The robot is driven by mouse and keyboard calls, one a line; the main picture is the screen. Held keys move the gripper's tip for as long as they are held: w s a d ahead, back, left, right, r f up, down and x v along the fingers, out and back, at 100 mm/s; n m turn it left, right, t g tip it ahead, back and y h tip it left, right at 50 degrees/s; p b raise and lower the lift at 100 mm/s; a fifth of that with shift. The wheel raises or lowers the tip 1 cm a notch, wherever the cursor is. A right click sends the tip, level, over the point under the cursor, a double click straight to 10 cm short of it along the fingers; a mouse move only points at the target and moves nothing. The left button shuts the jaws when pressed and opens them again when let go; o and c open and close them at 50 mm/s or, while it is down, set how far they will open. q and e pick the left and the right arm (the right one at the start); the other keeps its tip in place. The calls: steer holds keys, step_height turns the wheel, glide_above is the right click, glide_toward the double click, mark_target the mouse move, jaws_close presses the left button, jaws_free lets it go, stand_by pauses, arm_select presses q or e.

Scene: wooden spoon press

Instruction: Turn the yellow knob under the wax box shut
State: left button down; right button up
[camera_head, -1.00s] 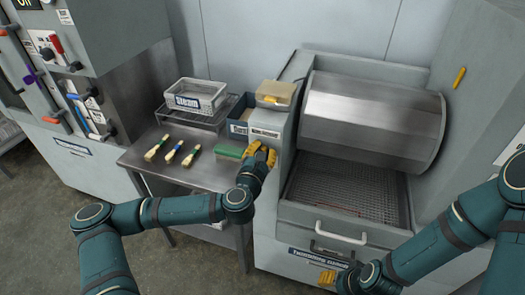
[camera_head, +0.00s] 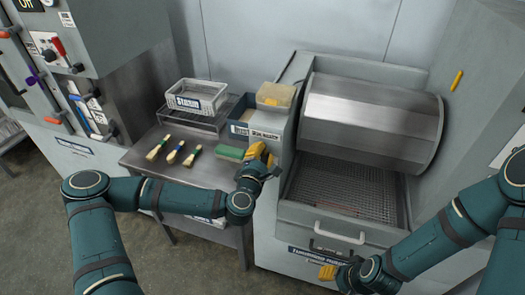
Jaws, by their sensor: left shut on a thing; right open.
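The wax box (camera_head: 275,96), a small tan tray, sits on top of the narrow grey housing left of the tumbling drum. A printed label (camera_head: 265,135) is on the housing's front below it. My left gripper (camera_head: 262,153), with yellow fingers, is against the front of the housing just below the label. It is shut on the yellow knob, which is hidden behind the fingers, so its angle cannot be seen. My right gripper (camera_head: 328,272) is open and empty, low in front of the tumbling machine.
A metal drum (camera_head: 370,120) and a white handle (camera_head: 340,232) are to the right.

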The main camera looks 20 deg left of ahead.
arm_select(q)
steer(key=m, duration=0.3)
steer(key=shift+r, duration=0.1)
steer(key=m, duration=0.3)
steer(key=m+b, duration=0.1)
steer(key=m, duration=0.1)
steer(key=shift+m+h, duration=0.3)
steer(key=shift+m+b, duration=0.9)
steer(key=shift+m, duration=0.8)
steer(key=c, duration=0.8)
jaws_free()
steer(key=shift+d, duration=0.1)
steer(key=shift+s, duration=0.1)
